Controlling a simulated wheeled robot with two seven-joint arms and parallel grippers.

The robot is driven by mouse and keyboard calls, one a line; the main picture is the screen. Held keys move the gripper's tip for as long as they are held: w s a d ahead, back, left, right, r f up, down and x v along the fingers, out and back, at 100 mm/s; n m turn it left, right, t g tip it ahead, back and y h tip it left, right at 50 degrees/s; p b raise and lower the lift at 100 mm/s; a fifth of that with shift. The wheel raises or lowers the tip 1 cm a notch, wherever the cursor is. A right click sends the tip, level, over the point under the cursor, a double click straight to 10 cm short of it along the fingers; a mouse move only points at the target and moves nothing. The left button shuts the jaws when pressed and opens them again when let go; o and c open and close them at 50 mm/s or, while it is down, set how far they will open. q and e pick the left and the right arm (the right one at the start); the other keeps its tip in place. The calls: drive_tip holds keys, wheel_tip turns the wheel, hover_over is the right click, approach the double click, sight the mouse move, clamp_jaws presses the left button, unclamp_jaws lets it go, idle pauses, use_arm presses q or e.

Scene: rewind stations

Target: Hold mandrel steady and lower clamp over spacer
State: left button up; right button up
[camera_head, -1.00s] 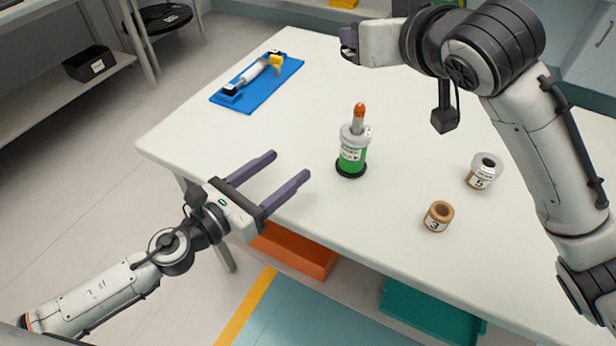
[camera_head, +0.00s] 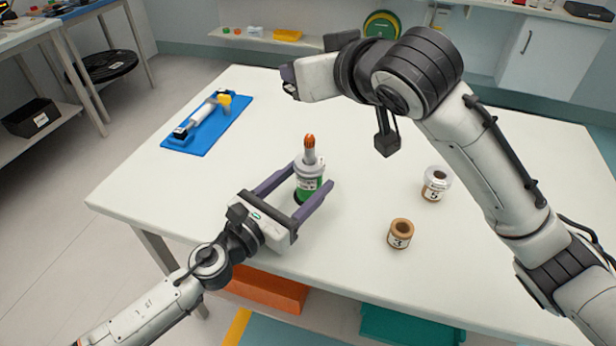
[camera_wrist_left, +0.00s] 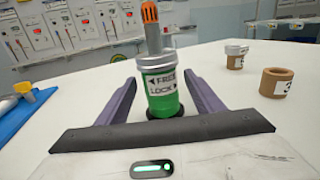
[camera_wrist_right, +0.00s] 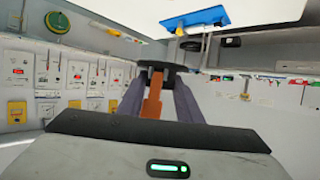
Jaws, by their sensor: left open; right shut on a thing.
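The mandrel (camera_head: 309,150) stands upright on the table, with an orange tip, a grey collar and a green lower body (camera_wrist_left: 161,88) marked FREE and LOCK. My left gripper (camera_head: 314,176) is open, with its fingers on either side of the green body and a gap showing at each side in the left wrist view. My right gripper (camera_head: 290,80) is raised above the table's far left part. In the right wrist view it is shut on an orange-brown bar (camera_wrist_right: 153,100) with a black disc at its far end, perhaps the clamp. I cannot tell which part is the spacer.
A brown ring marked 3 (camera_head: 400,234) and a pale-topped ring marked 5 (camera_head: 436,183) stand right of the mandrel on the table (camera_head: 350,240). A blue mat (camera_head: 207,138) with a tool lies at the far left. Orange (camera_head: 265,290) and teal (camera_head: 410,325) bins are below the front edge.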

use_arm(q)
drive_tip(key=shift+w+d, duration=0.45)
drive_tip(key=shift+w, duration=0.1)
drive_tip(key=c, duration=1.3)
use_arm(e)
drive_tip(key=shift+m+t+h, duration=0.4)
drive_tip(key=shift+m+h, duration=0.3)
drive_tip(key=shift+s+d+f, duration=0.1)
drive_tip(key=shift+s+f, duration=0.05)
drive_tip(key=shift+f, duration=1.1)
drive_tip(key=shift+s+d+f, duration=0.1)
drive_tip(key=shift+s+f, duration=0.05)
drive_tip(key=shift+f, duration=1.1)
drive_tip(key=shift+s+d+f, duration=0.1)
drive_tip(key=shift+s+f, duration=0.05)
drive_tip(key=shift+f, duration=1.1)
